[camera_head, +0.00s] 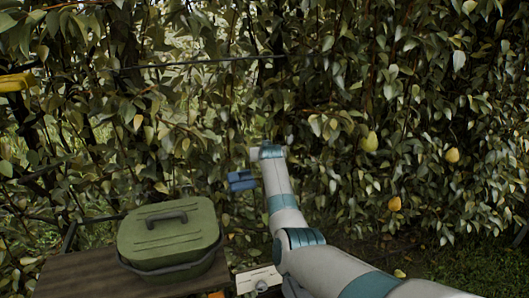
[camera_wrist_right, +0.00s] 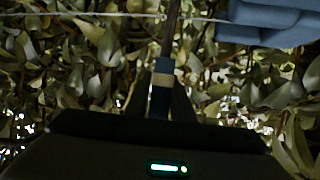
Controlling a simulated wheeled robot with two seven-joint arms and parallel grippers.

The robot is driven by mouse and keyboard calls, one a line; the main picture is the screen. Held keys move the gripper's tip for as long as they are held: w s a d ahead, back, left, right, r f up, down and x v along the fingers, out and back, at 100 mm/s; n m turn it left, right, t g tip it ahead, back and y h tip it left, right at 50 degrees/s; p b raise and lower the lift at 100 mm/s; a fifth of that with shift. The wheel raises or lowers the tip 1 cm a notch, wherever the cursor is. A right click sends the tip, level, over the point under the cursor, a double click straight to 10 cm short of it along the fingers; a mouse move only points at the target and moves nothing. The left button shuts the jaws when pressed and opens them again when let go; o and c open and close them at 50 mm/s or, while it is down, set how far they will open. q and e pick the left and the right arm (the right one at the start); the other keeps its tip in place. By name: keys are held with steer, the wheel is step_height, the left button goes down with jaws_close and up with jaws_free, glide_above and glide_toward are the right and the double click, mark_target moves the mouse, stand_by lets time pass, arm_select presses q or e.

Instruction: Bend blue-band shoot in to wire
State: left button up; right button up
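The shoot (camera_wrist_right: 172,32) is a thin brown stem that runs up the middle of the right wrist view. Its blue band (camera_wrist_right: 159,102) shows below a pale section, between the dark fingers of my right gripper (camera_wrist_right: 162,76). The fingers look closed around the shoot at the band. The wire (camera_wrist_right: 120,14) crosses the top of that view, and the shoot meets its line there; I cannot tell if they touch. In the head view my right arm reaches into the foliage, and its fingers and the band cannot be made out. My left gripper is not in view.
A blue ribbed object (camera_head: 242,180) is left of my right wrist; a similar blue shape (camera_wrist_right: 268,22) is beside the wire. A green lidded box (camera_head: 170,237) stands on a wooden table (camera_head: 85,276). Another wire (camera_head: 200,63) crosses higher. Pears (camera_head: 452,155) hang at right.

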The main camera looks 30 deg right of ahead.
steer(key=shift+o, duration=1.1)
steer(key=shift+w, duration=0.15)
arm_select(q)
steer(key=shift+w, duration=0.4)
arm_select(e)
steer(key=shift+s, duration=0.2)
